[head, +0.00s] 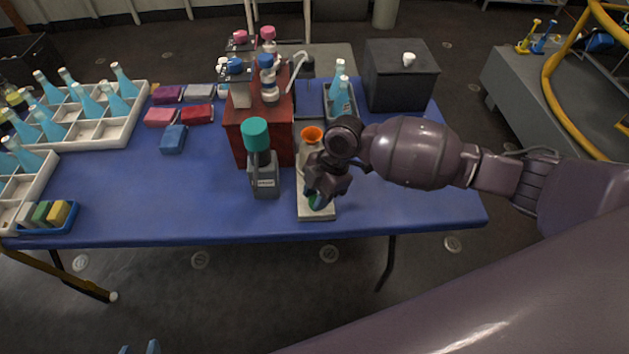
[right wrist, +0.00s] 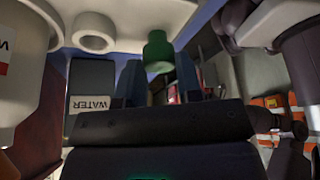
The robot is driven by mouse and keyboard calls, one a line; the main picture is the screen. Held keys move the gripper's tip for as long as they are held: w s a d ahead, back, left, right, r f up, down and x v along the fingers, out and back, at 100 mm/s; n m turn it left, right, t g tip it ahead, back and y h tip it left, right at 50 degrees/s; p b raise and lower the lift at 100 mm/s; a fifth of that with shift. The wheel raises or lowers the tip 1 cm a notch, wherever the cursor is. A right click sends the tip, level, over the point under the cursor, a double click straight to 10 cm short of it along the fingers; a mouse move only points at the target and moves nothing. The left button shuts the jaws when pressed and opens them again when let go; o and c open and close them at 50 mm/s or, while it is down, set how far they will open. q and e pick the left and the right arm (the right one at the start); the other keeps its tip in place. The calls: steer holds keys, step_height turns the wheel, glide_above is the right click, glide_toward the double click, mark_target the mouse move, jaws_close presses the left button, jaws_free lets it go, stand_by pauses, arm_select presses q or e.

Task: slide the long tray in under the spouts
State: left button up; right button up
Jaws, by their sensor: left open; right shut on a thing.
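The pale long tray (head: 317,213) lies on the blue table, its near end close to the front edge. A green knob (head: 314,203) stands on its near end; it also shows in the right wrist view (right wrist: 158,50). My right gripper (head: 318,199) is at this end, shut on the green knob. A pale bottle with an orange funnel-like top (head: 311,134) stands behind my gripper. The spouts are hard to make out; a white bent pipe (head: 297,63) rises beside the red block (head: 262,138). My left gripper (head: 139,349) is open and empty at the bottom edge.
A dark box (head: 400,80) stands at the back right. Bottle crates (head: 118,133) are at left.

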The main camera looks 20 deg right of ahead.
mark_target(310, 139)
steer(key=shift+w+d+f+b, duration=0.1)
steer(key=shift+w+d+b, duration=0.25)
steer(key=shift+w, duration=0.65)
steer(key=shift+w+d+r+b, duration=0.1)
steer(key=shift+w+d+b, duration=0.25)
steer(key=shift+w, duration=0.6)
steer(key=shift+w+d+f+b, duration=0.15)
steer(key=shift+w+b, duration=0.35)
steer(key=shift+w, duration=0.5)
steer(key=shift+w+d+b, duration=0.35)
steer(key=shift+w+b, duration=0.15)
steer(key=shift+w, duration=0.6)
steer(key=shift+w+d+b, duration=0.3)
steer(key=shift+w+b, duration=0.15)
steer(key=shift+w, duration=0.7)
steer(key=shift+w+d+b, duration=0.35)
steer(key=shift+w+b, duration=0.15)
steer(key=shift+w, duration=0.6)
steer(key=o, duration=0.7)
arm_select(q)
steer(key=s+f+g, duration=0.1)
steer(key=s+f, duration=0.2)
steer(key=f, duration=0.5)
steer(key=shift+s+f+g, duration=0.2)
steer(key=shift+s+g, duration=0.15)
steer(key=shift+g, duration=0.05)
arm_select(e)
steer(key=shift+r, duration=0.25)
